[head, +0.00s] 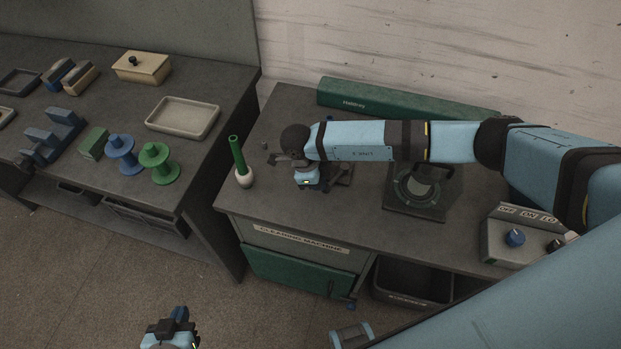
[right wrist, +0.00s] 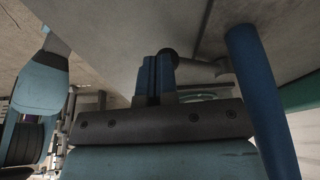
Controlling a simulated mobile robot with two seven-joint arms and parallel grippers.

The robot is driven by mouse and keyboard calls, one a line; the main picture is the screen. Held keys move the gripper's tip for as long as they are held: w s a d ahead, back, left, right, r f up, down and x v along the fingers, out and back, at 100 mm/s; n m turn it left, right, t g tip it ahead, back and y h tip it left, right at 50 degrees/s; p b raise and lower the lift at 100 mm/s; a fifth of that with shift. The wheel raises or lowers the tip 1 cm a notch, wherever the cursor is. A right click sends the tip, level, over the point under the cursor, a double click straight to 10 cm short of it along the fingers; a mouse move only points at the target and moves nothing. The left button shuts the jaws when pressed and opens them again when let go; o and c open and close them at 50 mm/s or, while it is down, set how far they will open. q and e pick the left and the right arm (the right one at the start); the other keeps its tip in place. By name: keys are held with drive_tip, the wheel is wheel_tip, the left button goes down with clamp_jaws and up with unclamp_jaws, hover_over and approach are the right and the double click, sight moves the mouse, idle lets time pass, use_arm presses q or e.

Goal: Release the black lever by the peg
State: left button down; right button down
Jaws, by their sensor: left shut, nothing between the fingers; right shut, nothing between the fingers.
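In the right wrist view, a dark lever-like bar with a rounded end (right wrist: 205,70) lies just beyond my right gripper (right wrist: 158,65). The gripper's blue fingers are shut and empty; I cannot tell whether they touch the bar. A thick blue post (right wrist: 262,100), perhaps the peg, stands to their right. In the head view my right arm reaches in from the right over the bench, and its wrist hides most of the mechanism. Dark metal parts (head: 283,158) show left of that wrist. My left gripper (head: 180,314) is shut and empty over the floor at the bottom.
A dark plate with a ring (head: 398,205) and a control box with a blue knob (head: 497,240) are farther right. A long green box (head: 350,97) lies along the back.

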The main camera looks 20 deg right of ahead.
drive_tip(key=s+n, duration=0.1)
drive_tip(key=s+d+n+b, duration=0.1)
drive_tip(key=n, duration=0.1)
drive_tip(key=shift+s+d+f+t, duration=0.15)
drive_tip(key=shift+s+t, duration=0.05)
drive_tip(key=shift+t, duration=0.2)
drive_tip(key=s+n, duration=0.1)
drive_tip(key=d+n+b, duration=0.1)
drive_tip(key=shift+s+d+n+t+b, duration=0.25)
drive_tip(key=shift+s+n+t+b, duration=0.05)
drive_tip(key=shift+s+t, duration=0.1)
drive_tip(key=shift+s+d+n+t+b, duration=0.3)
drive_tip(key=shift+s+d+n+b, duration=0.25)
drive_tip(key=shift+d+n, duration=0.35)
drive_tip(key=shift+s+d+b, duration=0.5)
drive_tip(key=shift+d+b, duration=0.05)
drive_tip(key=shift+d, duration=0.35)
